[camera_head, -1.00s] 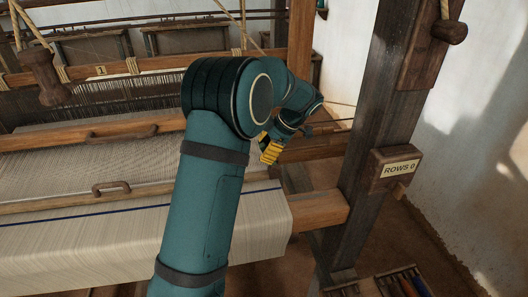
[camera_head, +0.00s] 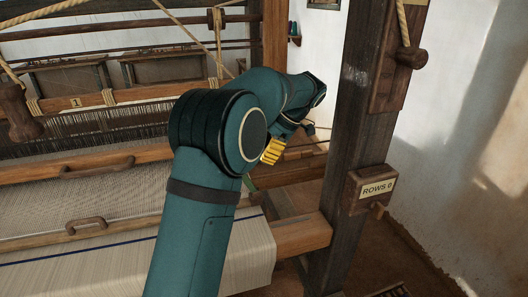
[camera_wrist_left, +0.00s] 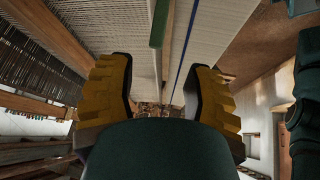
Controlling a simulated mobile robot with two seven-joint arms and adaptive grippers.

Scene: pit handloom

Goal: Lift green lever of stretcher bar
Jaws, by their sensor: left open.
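The green lever (camera_wrist_left: 160,22) shows at the top of the left wrist view, as a narrow green bar against the cream cloth (camera_wrist_left: 207,42). In the head view only a small green piece (camera_head: 250,184) shows beside my arm, which hides most of that area. I cannot make out the stretcher bar clearly. My left gripper (camera_head: 272,151) has yellow fingers and hangs near the right side of the loom. In the left wrist view, its two fingers (camera_wrist_left: 163,100) are wide apart with nothing held between them. The lever lies beyond the fingertips, not touching them.
A dark upright post (camera_head: 355,150) with a "ROWS 0" sign (camera_head: 377,189) stands right of the gripper. Wooden beams with handles (camera_head: 86,226) cross the loom at left. A rope (camera_head: 188,35) slants across the back. Between gripper and post there is little room.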

